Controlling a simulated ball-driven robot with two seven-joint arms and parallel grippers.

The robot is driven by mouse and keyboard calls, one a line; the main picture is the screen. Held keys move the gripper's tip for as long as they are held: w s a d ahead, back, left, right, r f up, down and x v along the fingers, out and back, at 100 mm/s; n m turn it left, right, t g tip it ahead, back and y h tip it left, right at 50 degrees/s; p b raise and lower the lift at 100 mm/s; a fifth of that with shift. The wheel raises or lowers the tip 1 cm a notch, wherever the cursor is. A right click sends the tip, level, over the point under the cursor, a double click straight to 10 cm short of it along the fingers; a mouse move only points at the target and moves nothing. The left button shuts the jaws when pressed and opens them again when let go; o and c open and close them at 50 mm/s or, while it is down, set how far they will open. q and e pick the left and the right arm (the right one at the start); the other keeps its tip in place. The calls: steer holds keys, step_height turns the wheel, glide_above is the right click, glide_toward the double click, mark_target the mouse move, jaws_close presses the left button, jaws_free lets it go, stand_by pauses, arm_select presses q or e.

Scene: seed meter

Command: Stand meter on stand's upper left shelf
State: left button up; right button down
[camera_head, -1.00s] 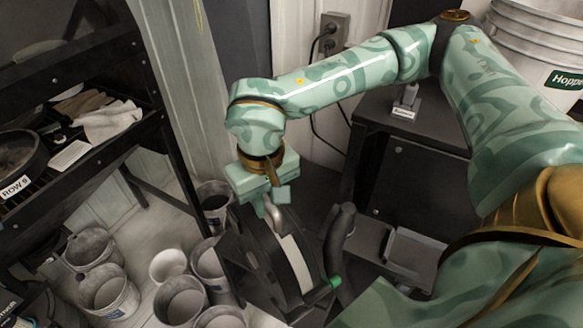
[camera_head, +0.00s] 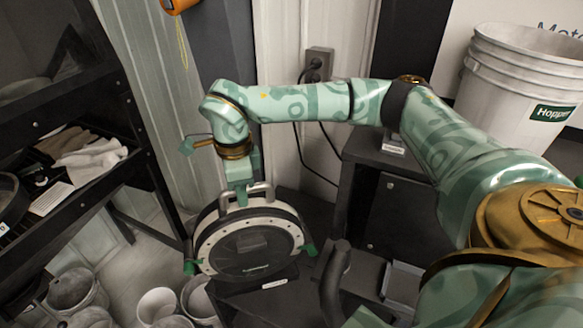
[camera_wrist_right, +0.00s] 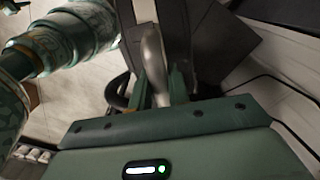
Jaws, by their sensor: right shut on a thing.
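The meter (camera_head: 248,246) is a round black drum with a pale ring, green corner tabs and a grey handle on top. My right gripper (camera_head: 243,194) is shut on that handle, and the meter hangs nearly upright from it with its face to the camera. In the right wrist view the grey handle (camera_wrist_right: 152,62) shows between the fingers. The dark stand seems to be the low structure with a pale label (camera_head: 275,284) just below and behind the meter, which hides part of it. I cannot tell whether they touch. My left gripper is not in view.
A black rack (camera_head: 140,135) with gloves (camera_head: 92,155) stands at the left. Several buckets (camera_head: 157,304) are on the floor below. A dark cabinet (camera_head: 410,215) stands right of the meter, with large white hopper buckets (camera_head: 520,90) behind. A curved dark post (camera_head: 335,275) rises beside the meter.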

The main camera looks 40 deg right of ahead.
steer(key=m, duration=0.2)
steer(key=w+d+m, duration=0.1)
steer(key=m, duration=0.1)
steer(key=d+m, duration=0.1)
steer(key=m, duration=0.1)
steer(key=shift+w+d+m, duration=0.2)
steer(key=shift+w+m, duration=0.1)
steer(key=shift+w+d+f+m, duration=0.1)
steer(key=shift+d+m, duration=0.05)
steer(key=shift+m, duration=0.35)
steer(key=shift+d+f, duration=0.1)
steer(key=shift+f, duration=0.15)
steer(key=shift+m, duration=0.4)
step_height(320, 180, down, 10)
steer(key=shift+w+r+b, duration=0.1)
steer(key=shift+r+b, duration=0.1)
steer(key=shift+b, duration=0.3)
steer(key=c, duration=1.5)
jaws_free()
steer(key=shift+f, duration=0.15)
steer(key=shift+o, duration=0.8)
steer(key=shift+s, duration=0.25)
